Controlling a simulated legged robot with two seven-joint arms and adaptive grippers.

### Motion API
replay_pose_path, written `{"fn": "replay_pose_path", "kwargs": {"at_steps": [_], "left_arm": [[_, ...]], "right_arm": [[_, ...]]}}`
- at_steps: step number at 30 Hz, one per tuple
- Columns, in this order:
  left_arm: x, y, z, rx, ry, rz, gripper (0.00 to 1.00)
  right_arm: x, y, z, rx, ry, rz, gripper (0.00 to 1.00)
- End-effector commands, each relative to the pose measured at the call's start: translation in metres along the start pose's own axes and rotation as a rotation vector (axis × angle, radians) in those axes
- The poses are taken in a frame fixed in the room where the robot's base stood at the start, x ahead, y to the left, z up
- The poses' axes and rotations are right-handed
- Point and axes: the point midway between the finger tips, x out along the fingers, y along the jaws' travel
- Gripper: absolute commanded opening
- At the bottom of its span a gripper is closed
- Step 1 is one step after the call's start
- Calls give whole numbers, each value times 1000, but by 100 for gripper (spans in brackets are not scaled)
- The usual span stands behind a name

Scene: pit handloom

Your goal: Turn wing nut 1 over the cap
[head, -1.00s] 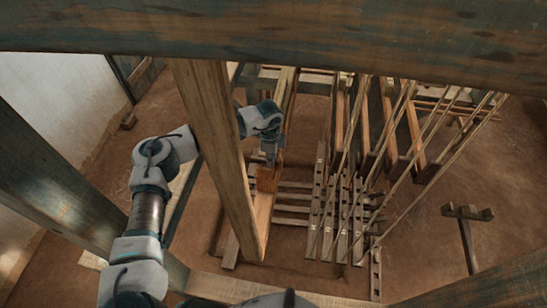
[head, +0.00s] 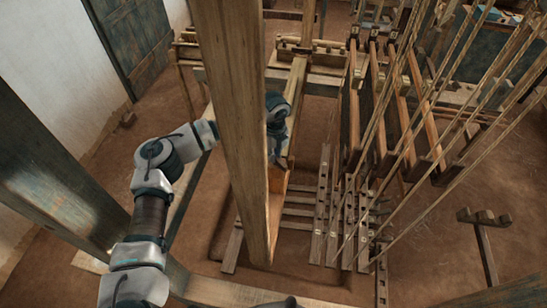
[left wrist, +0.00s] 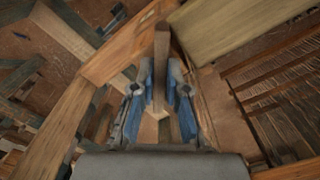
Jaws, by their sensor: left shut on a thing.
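My left gripper (left wrist: 160,88) has its two blue-sided fingers on either side of a narrow brown wooden piece (left wrist: 161,55) in the left wrist view. I cannot tell for sure that this piece is wing nut 1. It stands close to an orange-brown wooden beam (left wrist: 100,66). In the head view the left gripper (head: 277,152) is small, beside the upper end of an orange-brown board (head: 277,205). The upright post partly hides that arm and board. I cannot make out the cap. My right gripper is not in view.
A thick upright post (head: 236,120) stands in front of my left forearm. Slanting cords (head: 440,90) and hanging wooden frames (head: 410,120) fill the right. Treadles (head: 350,225) lie below. A pale wooden beam (left wrist: 240,25) is close to the fingers. Bare floor (head: 440,260) lies at right.

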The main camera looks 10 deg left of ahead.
Motion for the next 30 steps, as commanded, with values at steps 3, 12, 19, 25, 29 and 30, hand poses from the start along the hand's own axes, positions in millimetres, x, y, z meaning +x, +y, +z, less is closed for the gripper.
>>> {"fn": "replay_pose_path", "kwargs": {"at_steps": [3, 12, 19, 25, 29, 30], "left_arm": [[7, 2, -4, 114, 9, 9, 0], [7, 3, -6, 401, 13, 13, 0], [6, 3, -5, 606, 14, 13, 0], [6, 3, -5, 750, 15, 12, 0], [5, 3, -5, 818, 15, 11, 0], [5, 3, -5, 836, 15, 11, 0]], "right_arm": [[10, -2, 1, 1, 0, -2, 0], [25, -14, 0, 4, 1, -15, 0], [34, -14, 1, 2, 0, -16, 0], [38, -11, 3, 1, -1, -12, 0], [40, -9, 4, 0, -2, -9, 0], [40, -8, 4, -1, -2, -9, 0]]}}
